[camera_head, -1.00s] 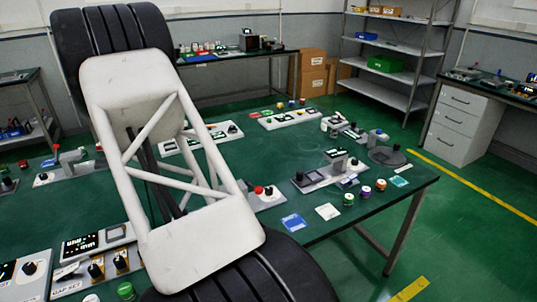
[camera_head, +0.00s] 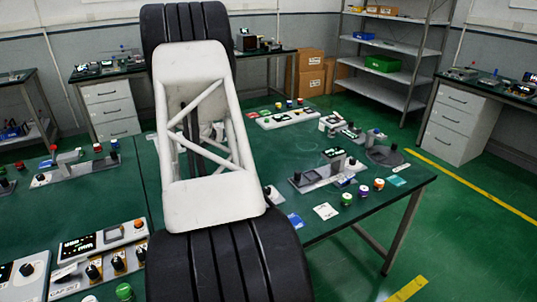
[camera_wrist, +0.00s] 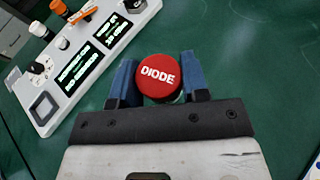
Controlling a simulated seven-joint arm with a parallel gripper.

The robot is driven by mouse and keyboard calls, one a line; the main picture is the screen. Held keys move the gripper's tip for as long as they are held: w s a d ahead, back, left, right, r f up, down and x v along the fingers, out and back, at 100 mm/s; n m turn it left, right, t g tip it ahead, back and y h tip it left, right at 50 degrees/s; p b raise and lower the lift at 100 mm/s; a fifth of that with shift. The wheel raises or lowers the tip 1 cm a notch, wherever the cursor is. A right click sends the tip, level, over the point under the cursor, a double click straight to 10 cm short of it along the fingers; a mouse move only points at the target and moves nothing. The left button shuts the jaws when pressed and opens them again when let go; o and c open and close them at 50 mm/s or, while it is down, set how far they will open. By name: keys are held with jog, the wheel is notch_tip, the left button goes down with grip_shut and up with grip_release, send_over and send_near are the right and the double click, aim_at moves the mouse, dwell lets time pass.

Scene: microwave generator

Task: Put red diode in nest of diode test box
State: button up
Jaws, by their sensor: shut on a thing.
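The red diode (camera_wrist: 159,78) is a round red cap marked "DIODE" in the wrist view. My gripper (camera_wrist: 158,82) is shut on it, with a blue finger on each side. The green tabletop shows around them. A white box (camera_wrist: 85,62) with two lit displays lies at the upper left in the wrist view, apart from the diode. A dark-rimmed square nest (camera_wrist: 43,108) is at its near left end. I cannot read a name on this box, so I cannot tell whether it is the diode test box. In the head view, my arm hides the gripper and diode.
Control boxes (camera_head: 100,248) fill the lower left. Bare table lies between the devices.

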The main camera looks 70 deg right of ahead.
jog(key=s+d+f+m+g, duration=0.1)
jog(key=s+d, duration=0.3)
jog(key=s, duration=0.6)
jog(key=s+d+f+m+g, duration=0.1)
jog(key=s+d+m+g, duration=0.1)
jog(key=s, duration=0.8)
jog(key=shift+s+d+f+m+g, duration=0.35)
jog(key=shift+d+g, duration=0.25)
jog(key=shift+d, duration=0.6)
jog(key=shift+y, duration=0.3)
send_over(269, 160)
jog(key=shift+f, duration=3.1)
jog(key=shift+f, duration=0.1)
jog(key=shift+f, duration=1.75)
jog(key=shift+f, duration=0.1)
jog(key=o, duration=1)
jog(key=shift+c, duration=0.2)
jog(key=shift+a, duration=0.1)
